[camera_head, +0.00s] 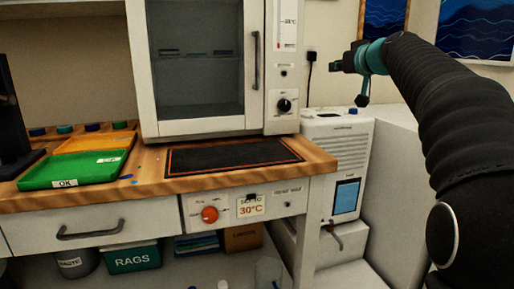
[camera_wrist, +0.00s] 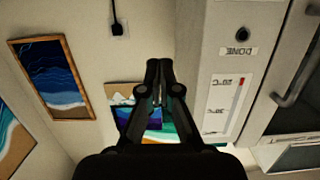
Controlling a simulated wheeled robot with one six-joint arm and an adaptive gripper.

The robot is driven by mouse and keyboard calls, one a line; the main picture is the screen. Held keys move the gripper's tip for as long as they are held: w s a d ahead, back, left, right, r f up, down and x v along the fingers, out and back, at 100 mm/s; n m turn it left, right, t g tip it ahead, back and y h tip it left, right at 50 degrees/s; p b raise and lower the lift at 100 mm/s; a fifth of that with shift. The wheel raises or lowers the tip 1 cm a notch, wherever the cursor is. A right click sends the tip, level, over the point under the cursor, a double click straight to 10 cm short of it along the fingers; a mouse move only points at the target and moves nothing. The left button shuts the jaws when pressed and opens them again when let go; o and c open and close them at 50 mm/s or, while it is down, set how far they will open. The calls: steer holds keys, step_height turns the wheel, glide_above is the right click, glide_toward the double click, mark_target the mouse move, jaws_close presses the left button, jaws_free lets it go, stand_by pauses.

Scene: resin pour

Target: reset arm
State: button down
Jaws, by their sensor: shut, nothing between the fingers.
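My gripper (camera_head: 338,66) is at the upper right in the head view, at the end of my raised black arm. It is held in the air to the right of the white oven cabinet (camera_head: 196,122) and touches nothing. In the wrist view my gripper (camera_wrist: 159,64) points up the picture with its two fingers close together and nothing between them. The wrist picture looks turned over, as the "DONE" label (camera_wrist: 238,50) on the cabinet is upside down.
A wooden bench (camera_head: 150,190) carries a black mat (camera_head: 232,157), a green tray (camera_head: 75,172) marked OK and an orange tray (camera_head: 95,143). A white machine (camera_head: 343,140) with a blue screen stands right of the bench. Wave pictures (camera_wrist: 53,75) hang on the wall.

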steer(key=s+a+f+m+g+h+b, duration=0.1)
steer(key=s+f+g, duration=0.2)
steer(key=s+f, duration=1.1)
steer(key=s+a+f+m+g+h+b, duration=0.1)
steer(key=s+a+f+g+h, duration=0.1)
steer(key=s+f, duration=1.2)
steer(key=s+a+f+m+g+h+b, duration=0.1)
steer(key=s+f+g, duration=0.3)
steer(key=s+f, duration=1)
steer(key=shift+s+a+g, duration=0.35)
steer(key=shift+a+g, duration=0.05)
steer(key=shift+a, duration=0.35)
